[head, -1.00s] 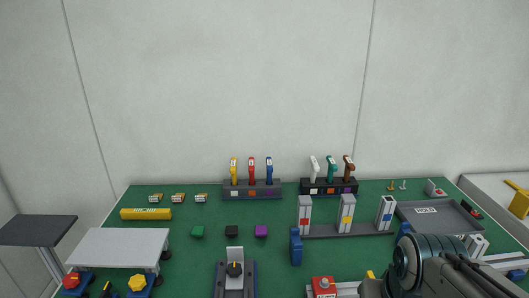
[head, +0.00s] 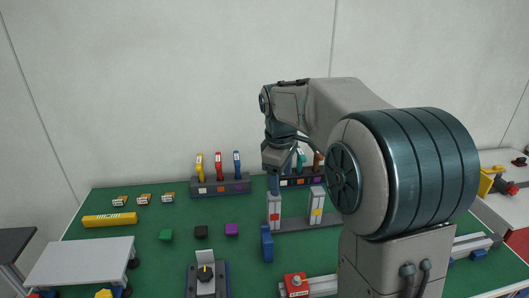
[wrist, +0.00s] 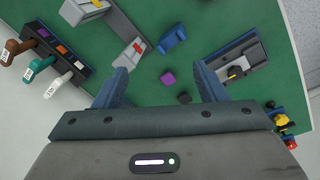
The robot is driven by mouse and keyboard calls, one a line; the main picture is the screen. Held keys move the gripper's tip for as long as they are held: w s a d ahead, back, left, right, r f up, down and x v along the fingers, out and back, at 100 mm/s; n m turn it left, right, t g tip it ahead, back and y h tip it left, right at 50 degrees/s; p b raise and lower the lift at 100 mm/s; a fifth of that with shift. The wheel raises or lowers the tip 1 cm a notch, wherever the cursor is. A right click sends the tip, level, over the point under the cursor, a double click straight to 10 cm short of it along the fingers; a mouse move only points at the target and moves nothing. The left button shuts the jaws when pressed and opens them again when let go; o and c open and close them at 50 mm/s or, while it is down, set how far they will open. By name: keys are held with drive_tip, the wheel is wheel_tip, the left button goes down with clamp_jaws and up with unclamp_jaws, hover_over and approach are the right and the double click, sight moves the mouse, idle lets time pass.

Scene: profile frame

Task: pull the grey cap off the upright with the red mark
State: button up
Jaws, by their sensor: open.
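The upright with the red mark (head: 274,212) stands at the left end of a dark grey rail. In the wrist view the same upright (wrist: 134,51) is beside the left fingertip, not between the fingers. Its grey top end (wrist: 127,58), where the cap sits, shows close to that fingertip; I cannot tell whether they touch. In the head view my gripper hides part of the upright's top. My gripper (wrist: 161,67) is open, with its blue fingers apart and nothing between them. In the head view my gripper (head: 273,186) hangs fingers-down at the upright's top.
The upright with the yellow mark (head: 317,204) stands just right on the same rail. A blue part (head: 267,244) lies in front. Dark racks hold coloured tools (head: 219,168) behind. Purple (head: 232,230) and black (head: 201,231) blocks lie to the left. My arm hides the right side.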

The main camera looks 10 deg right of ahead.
sight(274, 198)
drive_tip(key=w+a+f+n+g+p, duration=0.1)
drive_tip(key=w+f+n+p, duration=0.15)
drive_tip(key=w+n, duration=0.75)
drive_tip(key=w+f+m, duration=0.1)
drive_tip(key=f, duration=0.3)
drive_tip(key=w+d+f+m, duration=0.1)
drive_tip(key=f, duration=0.4)
drive_tip(key=w+f+m, duration=0.1)
drive_tip(key=f, duration=0.4)
drive_tip(key=shift+w+d+f+h, duration=0.1)
drive_tip(key=shift+d+f+h, duration=0.1)
drive_tip(key=shift+d+h, duration=0.15)
drive_tip(key=c, duration=1)
